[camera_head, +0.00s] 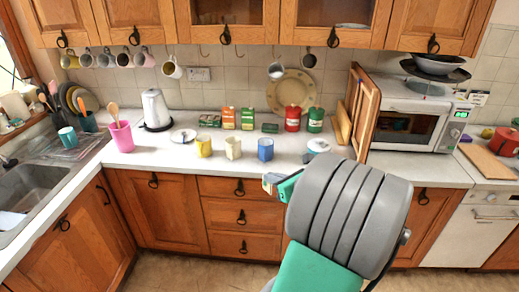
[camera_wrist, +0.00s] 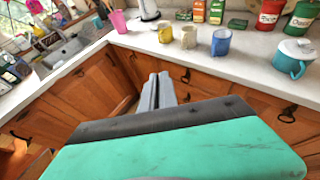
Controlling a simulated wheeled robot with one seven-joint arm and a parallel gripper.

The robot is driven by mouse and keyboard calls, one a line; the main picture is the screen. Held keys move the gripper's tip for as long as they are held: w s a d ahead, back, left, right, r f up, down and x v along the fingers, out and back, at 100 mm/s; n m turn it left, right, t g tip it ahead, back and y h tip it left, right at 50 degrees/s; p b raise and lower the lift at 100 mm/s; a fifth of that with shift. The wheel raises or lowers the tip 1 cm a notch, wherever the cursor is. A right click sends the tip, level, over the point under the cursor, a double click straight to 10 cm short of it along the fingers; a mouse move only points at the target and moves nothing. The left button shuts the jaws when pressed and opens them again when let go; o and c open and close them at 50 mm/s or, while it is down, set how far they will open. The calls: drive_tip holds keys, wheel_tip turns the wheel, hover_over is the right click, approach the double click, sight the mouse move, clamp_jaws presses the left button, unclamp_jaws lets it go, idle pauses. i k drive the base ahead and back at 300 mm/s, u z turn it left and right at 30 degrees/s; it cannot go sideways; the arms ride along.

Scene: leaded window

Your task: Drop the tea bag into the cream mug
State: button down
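The cream mug (camera_head: 233,148) stands upright on the counter between a yellow mug (camera_head: 204,146) and a blue mug (camera_head: 265,150). In the wrist view the cream mug (camera_wrist: 189,37) is near the top, beyond my fingers. My gripper (camera_head: 270,184) is in front of the counter, apart from the mugs, partly hidden by my grey wrist. In the wrist view its grey fingers (camera_wrist: 158,92) lie close together, with nothing visible between them. I cannot make out a tea bag in either view.
Behind the mugs are small boxes (camera_head: 228,118), a red canister (camera_head: 292,119) and a green canister (camera_head: 315,120). A teal pot (camera_wrist: 292,60) stands right of the blue mug. A kettle (camera_head: 155,110) and pink cup (camera_head: 121,136) are left. Mugs hang above; the counter's front strip is clear.

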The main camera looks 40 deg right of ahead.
sight(237, 154)
drive_tip(key=z, duration=0.35)
drive_tip(key=i, duration=1.65)
drive_tip(key=z, duration=0.05)
